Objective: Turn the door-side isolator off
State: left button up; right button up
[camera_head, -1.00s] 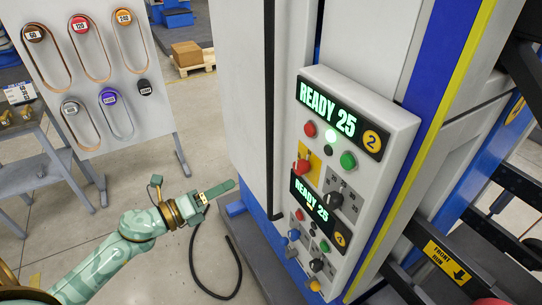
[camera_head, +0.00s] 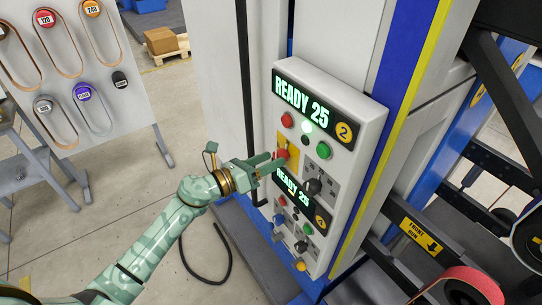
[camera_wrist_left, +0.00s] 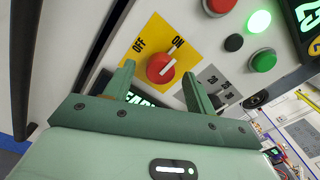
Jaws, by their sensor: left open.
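The red rotary isolator knob (camera_head: 282,153) sits on a yellow plate (camera_wrist_left: 142,43) at the left of the upper control unit. In the left wrist view the knob (camera_wrist_left: 160,69) has a white mark turned toward ON; OFF is printed to the left. My left gripper (camera_head: 275,162) is at the panel just in front of this knob. In the left wrist view its open fingers (camera_wrist_left: 158,75) stand on either side of the knob, with gaps visible; whether they reach its depth I cannot tell. My right gripper is not in view.
The upper unit's screen (camera_head: 312,105) reads READY 25. A red button (camera_head: 287,120), a green button (camera_head: 323,150) and a black selector (camera_head: 313,186) are close to the knob. A lower unit with another screen and several knobs sits below. A belt board (camera_head: 100,130) stands at left.

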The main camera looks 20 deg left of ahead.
pick_arm(q)
jog(key=shift+w+d, duration=0.4)
jog(key=shift+w, duration=0.05)
jog(key=c, duration=1)
jog(key=shift+o, duration=0.2)
